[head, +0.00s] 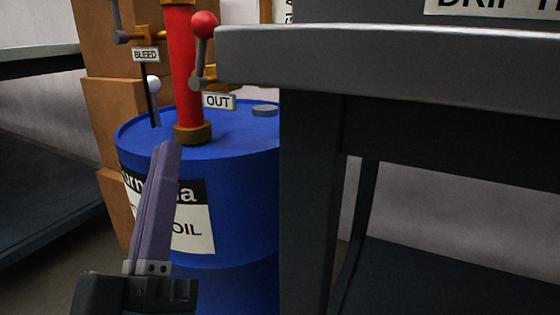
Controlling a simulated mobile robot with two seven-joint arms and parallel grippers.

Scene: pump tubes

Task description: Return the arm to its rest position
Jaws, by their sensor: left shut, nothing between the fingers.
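My left gripper (165,150) rises from the bottom left of the head view. Its long purple-grey fingers are shut together, with nothing between them. They point up in front of a blue oil drum (250,200) and cover part of its white label. A red pump tube (184,75) stands upright on the drum in a brass collar. My right gripper is not in view.
A grey bench (400,60) fills the right side, its edge and leg hiding part of the drum. Valve handles with red (204,25) and white (153,84) balls sit by the tube. Orange-brown boxes (98,60) stand behind. A dark shelf (40,190) is at left.

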